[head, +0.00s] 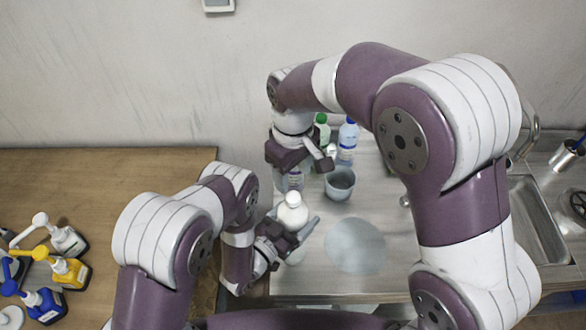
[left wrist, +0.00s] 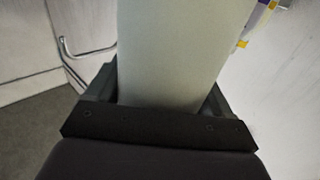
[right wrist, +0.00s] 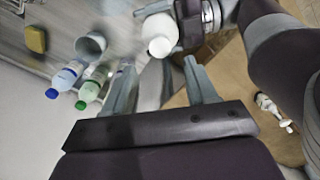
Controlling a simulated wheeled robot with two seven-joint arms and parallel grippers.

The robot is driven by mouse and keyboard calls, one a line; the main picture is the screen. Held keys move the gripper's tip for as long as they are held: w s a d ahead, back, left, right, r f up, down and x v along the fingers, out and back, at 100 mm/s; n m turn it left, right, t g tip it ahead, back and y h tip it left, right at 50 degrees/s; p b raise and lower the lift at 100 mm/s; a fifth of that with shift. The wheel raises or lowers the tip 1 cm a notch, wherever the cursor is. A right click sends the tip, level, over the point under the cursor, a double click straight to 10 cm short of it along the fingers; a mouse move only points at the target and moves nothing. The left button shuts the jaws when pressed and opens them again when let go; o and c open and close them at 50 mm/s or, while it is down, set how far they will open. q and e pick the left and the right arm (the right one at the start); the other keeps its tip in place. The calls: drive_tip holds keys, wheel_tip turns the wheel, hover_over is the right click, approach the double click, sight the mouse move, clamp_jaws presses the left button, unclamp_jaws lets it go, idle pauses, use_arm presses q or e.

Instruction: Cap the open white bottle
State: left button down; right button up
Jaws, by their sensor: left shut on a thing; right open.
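The white bottle (head: 292,215) is held in my left gripper (head: 296,224) near the front of the steel counter. In the left wrist view its pale side (left wrist: 180,50) fills the space between the fingers. Its round white top (right wrist: 160,47) points toward my right gripper in the right wrist view; I cannot tell whether that is a cap or a bare neck. My right gripper (head: 308,165) is open and empty, behind and above the bottle in the head view. Its fingers (right wrist: 158,72) show nothing between them. No separate loose cap can be made out.
A grey cup (head: 340,183), a blue-capped bottle (head: 348,143) and a green-capped bottle (head: 321,128) stand behind. A pale disc (head: 355,246) lies on the counter at right, before the sink (head: 535,220). Several pump bottles (head: 68,270) stand on the wooden table at left.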

sight(293, 196)
wheel_tip(293, 196, down, 8)
drive_tip(key=shift+r, duration=0.1)
idle(0.4)
clamp_jaws()
drive_tip(key=shift+o, duration=0.6)
unclamp_jaws()
wheel_tip(293, 196, up, 8)
drive_tip(key=shift+f, duration=0.2)
